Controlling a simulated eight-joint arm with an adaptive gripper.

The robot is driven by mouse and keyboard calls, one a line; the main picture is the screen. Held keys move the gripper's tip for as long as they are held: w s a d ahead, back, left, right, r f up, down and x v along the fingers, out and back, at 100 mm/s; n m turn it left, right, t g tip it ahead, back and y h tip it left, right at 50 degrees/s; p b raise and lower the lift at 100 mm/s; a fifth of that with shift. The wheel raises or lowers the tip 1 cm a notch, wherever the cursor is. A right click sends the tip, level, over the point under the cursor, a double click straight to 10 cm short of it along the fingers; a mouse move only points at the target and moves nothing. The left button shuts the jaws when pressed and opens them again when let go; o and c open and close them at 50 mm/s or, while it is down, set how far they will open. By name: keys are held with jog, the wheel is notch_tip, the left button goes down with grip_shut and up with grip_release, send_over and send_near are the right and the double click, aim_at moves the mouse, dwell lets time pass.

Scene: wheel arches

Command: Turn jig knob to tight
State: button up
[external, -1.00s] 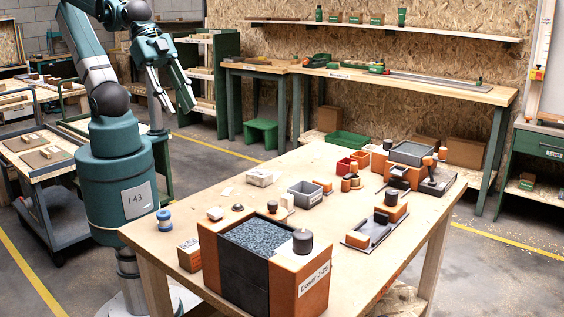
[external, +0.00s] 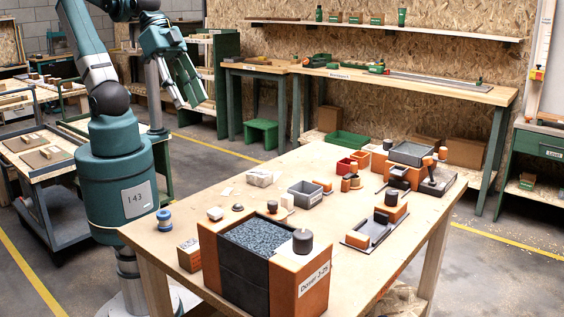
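My gripper (external: 191,104) hangs in the air at the upper left, well away from the tabletop things. Its fingers look apart, with nothing seen between them. Two fixtures could be the jig: a low orange and dark one (external: 377,227) at the right front of the table, and a larger grey and orange one (external: 413,152) behind it, with a dark upright handle (external: 432,174). A black round knob (external: 302,241) stands on the orange and black box (external: 314,287) in front. I cannot tell which part is the jig knob or how it is turned.
The wooden table (external: 270,192) also carries a grey bin (external: 305,195), a red bin (external: 346,166), a blue spool (external: 164,220) and a small box (external: 188,255). Clear wood lies at the left back. A green stool (external: 261,133) stands on the floor behind.

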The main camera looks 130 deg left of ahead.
jog(key=w+a+r+n+g+p, duration=0.1)
jog(key=w+a+r+n, duration=0.2)
jog(key=w, duration=0.4)
jog(key=w+a+r+n+g, duration=0.1)
jog(key=w+a+n, duration=0.2)
jog(key=w+n, duration=0.35)
jog(key=n+g+p, duration=0.3)
jog(key=n+g, duration=0.2)
jog(key=n, duration=1.9)
send_over(392, 192)
notch_tip(392, 192, down, 24)
jog(key=shift+s+d+r, duration=0.1)
jog(key=shift+s+r, duration=0.05)
jog(key=shift+r, duration=0.05)
jog(key=shift+a+f, duration=0.25)
jog(key=shift+f, duration=0.15)
jog(key=shift+f, duration=0.15)
